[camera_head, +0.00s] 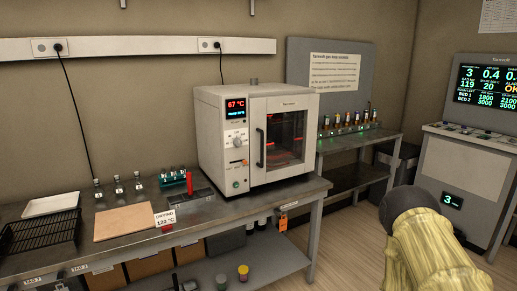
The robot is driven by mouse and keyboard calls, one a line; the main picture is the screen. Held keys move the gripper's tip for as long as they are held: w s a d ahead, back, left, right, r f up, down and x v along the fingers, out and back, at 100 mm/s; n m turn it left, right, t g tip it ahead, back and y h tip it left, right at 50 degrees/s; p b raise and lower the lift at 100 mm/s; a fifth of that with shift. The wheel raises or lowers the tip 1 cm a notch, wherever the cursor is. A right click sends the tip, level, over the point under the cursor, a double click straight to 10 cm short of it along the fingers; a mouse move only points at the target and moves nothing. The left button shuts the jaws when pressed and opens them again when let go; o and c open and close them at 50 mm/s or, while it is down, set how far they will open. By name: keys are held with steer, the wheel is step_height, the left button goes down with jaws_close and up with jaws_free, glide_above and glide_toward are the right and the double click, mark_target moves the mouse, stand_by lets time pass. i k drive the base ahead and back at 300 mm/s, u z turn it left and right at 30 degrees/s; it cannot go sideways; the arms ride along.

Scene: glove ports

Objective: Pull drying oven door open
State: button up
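The drying oven (223,172) is a white box on the metal bench, with its front turned to the right. Its door (299,168) has a dark glass window (285,138) with a red glow inside, and it looks shut. A black vertical handle (260,147) is on the door's left side. The oven's panel has a red display (236,104) reading 67 °C, a knob and small buttons. My arm shows at the lower right in a pale yellow ribbed cover with a dark rounded part, well apart from the oven. My gripper cannot be made out.
The bench (225,216) holds a tan board (123,222), a black rack (40,233), a white tray (51,204), small bottles and a sign (165,217) reading 120 °C. A cylinder shelf (355,141) stands behind right, a control console (465,170) far right. Floor between is clear.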

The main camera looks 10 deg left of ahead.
mark_target(258, 108)
steer(key=u, duration=0.75)
steer(key=i, duration=1.1)
steer(key=z, duration=0.2)
